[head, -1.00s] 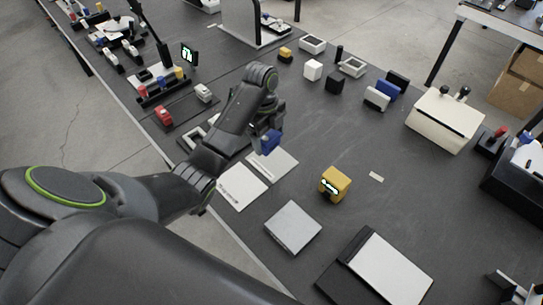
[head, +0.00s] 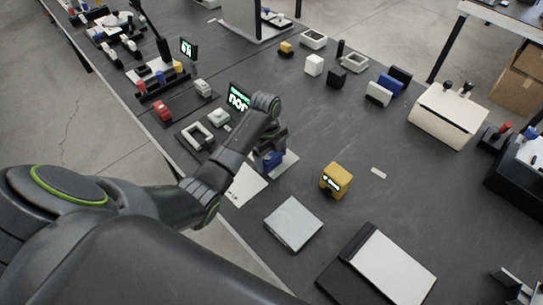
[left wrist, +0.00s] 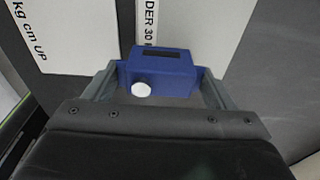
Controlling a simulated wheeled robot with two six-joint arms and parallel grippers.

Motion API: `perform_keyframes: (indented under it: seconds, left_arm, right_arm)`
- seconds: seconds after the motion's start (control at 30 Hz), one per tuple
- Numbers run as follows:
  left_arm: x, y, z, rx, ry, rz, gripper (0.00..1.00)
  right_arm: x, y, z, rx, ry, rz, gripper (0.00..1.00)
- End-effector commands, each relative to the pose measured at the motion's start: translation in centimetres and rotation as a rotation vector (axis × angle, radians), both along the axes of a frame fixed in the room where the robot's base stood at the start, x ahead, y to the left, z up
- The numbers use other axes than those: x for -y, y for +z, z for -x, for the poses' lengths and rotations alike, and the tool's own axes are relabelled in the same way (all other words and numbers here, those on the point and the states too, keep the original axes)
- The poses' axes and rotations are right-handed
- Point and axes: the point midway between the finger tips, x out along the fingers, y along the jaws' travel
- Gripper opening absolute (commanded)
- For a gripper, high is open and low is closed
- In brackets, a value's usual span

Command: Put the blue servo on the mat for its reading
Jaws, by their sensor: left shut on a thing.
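My left gripper (head: 268,158) is shut on the blue servo (head: 272,161). In the left wrist view the servo (left wrist: 158,74) sits between the two fingers, with a dark slot on top and a round white horn in front. Two white mats lie on the bench. The left mat (left wrist: 66,30) bears print ending "kg cm UP"; the right mat (left wrist: 185,25) bears print ending "DER 30". In the head view the servo is in front of the right mat (head: 289,160); the left mat (head: 243,188) is nearer. I cannot tell whether the servo touches the mat.
A grey plate (head: 293,223) and a dark and white folder (head: 385,267) lie nearer. A lit screen (head: 238,97) stands behind my wrist. The bench between the yellow block and the white box (head: 446,115) is mostly clear.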

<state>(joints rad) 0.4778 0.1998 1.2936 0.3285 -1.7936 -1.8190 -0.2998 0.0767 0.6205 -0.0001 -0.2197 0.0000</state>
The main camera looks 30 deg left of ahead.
Motion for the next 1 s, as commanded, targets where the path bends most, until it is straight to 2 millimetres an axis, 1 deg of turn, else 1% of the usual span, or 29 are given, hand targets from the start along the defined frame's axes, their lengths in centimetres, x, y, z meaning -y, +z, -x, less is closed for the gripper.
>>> perform_keyframes:
  seconds: [0.37,0.4,0.53,0.57,0.83,0.93,1.0]
  left_arm:
    - [0.0,-0.5,0.0,0.001,-0.001,-0.001,0.46]
    - [0.0,-0.5,0.0,0.001,0.0,-0.001,0.8]
    - [0.0,-0.5,0.0,0.001,0.0,-0.001,0.97]
    - [0.0,-0.5,0.0,0.001,0.0,-0.001,0.99]
    - [0.0,-0.4,0.0,0.001,0.0,-0.001,0.99]
    - [-0.1,0.1,-0.1,0.002,0.0,0.0,0.99]
    - [-0.2,1.0,-0.2,0.004,0.0,-0.001,0.99]
  right_arm:
    - [0.4,0.0,0.1,-0.001,0.001,0.005,0.0]
    - [0.4,0.0,0.1,-0.001,0.001,0.005,0.0]
    - [0.4,0.0,0.1,-0.001,0.001,0.005,0.0]
    - [0.4,0.0,0.1,-0.001,0.001,0.005,0.0]
    - [0.4,0.0,0.1,-0.001,0.001,0.005,0.0]
    - [0.4,0.0,0.1,-0.002,0.001,0.005,0.0]
    - [0.4,-0.1,0.1,-0.002,0.001,0.005,0.0]
